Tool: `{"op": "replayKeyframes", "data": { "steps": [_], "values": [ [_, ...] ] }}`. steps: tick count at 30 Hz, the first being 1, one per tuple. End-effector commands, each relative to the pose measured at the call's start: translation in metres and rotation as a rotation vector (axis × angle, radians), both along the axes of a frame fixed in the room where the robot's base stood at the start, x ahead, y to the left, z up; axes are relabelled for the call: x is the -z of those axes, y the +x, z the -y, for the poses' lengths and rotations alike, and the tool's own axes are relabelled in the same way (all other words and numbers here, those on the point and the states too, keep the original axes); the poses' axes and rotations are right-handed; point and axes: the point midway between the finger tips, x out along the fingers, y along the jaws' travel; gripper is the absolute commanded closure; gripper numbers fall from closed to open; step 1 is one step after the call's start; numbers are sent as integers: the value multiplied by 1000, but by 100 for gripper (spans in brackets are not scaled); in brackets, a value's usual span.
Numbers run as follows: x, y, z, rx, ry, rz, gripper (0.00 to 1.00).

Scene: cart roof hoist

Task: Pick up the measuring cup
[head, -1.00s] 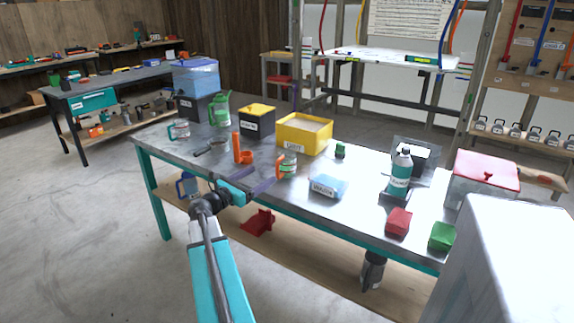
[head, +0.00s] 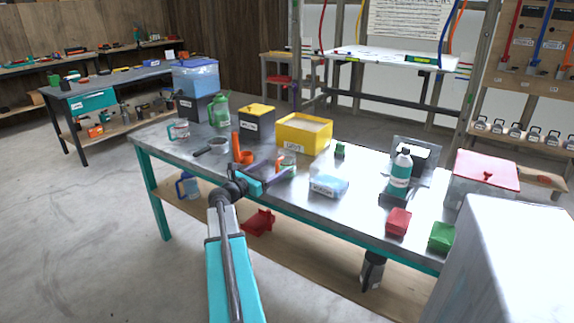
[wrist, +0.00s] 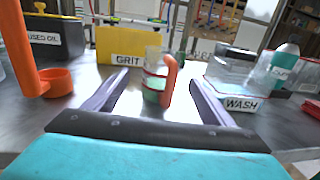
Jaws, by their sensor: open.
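A clear measuring cup with an orange handle and greenish lower part (wrist: 153,88) stands upright on the metal workbench; in the head view the cup (head: 289,160) is partly hidden by my gripper. My gripper (head: 279,168) is open at bench-top height, at the near side of the cup. In the wrist view my two purple fingers (wrist: 158,84) point towards the cup, one on each side, with visible gaps. The cup's handle faces my gripper, slightly to the right. I cannot tell how far the fingertips reach past the handle.
An orange scoop-like holder (wrist: 55,80) stands close left of my gripper. A yellow GRIT bin (head: 319,136) is behind the cup, and a clear WASH tub (head: 328,185) is to the right. A similar handled cup (head: 178,130) stands at the bench's far left.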

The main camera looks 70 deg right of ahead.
Motion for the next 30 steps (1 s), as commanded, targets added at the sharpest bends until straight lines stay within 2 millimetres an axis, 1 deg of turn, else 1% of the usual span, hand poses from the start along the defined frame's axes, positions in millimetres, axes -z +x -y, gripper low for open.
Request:
{"op": "replayKeyframes", "data": {
  "steps": [5,12,15,19,30],
  "values": [
    [-1,-5,11,1,0,0,23],
    [-2,-16,37,1,0,0,23],
    [-3,-19,44,1,0,0,23],
    [-3,-21,47,0,0,0,23],
    [-3,-21,47,0,0,0,23]
  ]
}}
